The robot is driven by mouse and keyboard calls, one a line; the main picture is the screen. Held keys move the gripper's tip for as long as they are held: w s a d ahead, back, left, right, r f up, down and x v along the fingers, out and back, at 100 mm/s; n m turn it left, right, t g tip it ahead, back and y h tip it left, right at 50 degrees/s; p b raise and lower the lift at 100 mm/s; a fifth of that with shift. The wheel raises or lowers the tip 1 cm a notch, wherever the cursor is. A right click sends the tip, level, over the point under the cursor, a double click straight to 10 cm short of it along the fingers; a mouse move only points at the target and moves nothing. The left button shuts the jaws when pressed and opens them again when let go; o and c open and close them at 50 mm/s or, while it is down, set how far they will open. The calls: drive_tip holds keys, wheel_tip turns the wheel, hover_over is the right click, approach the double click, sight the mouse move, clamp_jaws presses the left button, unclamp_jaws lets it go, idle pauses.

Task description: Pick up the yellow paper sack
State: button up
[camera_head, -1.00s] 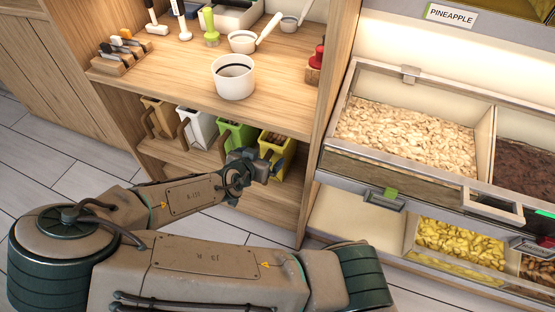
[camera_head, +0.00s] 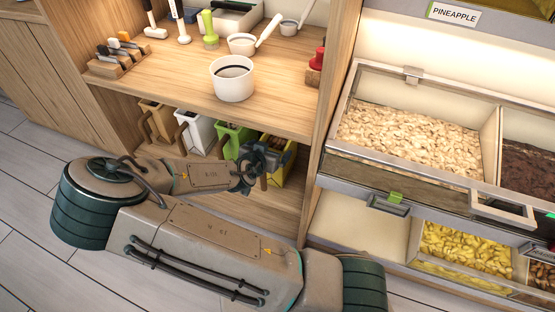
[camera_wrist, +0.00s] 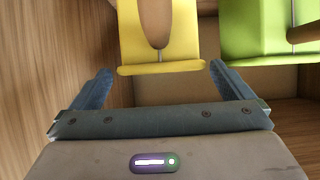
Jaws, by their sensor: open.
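The yellow paper sack (camera_head: 271,178) stands on the lower shelf, at the right end of a row of sacks. It is partly hidden behind my gripper (camera_head: 268,160) in the head view. In the wrist view the yellow sack (camera_wrist: 185,52) is straight ahead, with a brown handle hanging down its middle. My gripper (camera_wrist: 161,88) is open, its blue fingers spread wider than the sack. The sack's near edge lies just beyond and between the fingertips. I cannot tell whether they touch it.
A green sack (camera_head: 232,138) stands close beside the yellow one, with white (camera_head: 196,130) and brown (camera_head: 157,118) sacks further left. A wooden side wall (camera_wrist: 45,60) is close on the other side. The upper shelf (camera_head: 180,75) hangs above.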

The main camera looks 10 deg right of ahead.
sight(271, 149)
drive_tip(key=x, duration=0.2)
drive_tip(key=b+x, duration=0.1)
drive_tip(key=shift+w+f, duration=0.2)
drive_tip(key=shift+f, duration=0.2)
drive_tip(key=shift+w+d+f, duration=0.25)
drive_tip(key=shift+w+d, duration=0.1)
drive_tip(key=shift+w, duration=0.15)
drive_tip(key=c, duration=2)
drive_tip(key=shift+r, duration=0.1)
drive_tip(key=shift+c, duration=0.3)
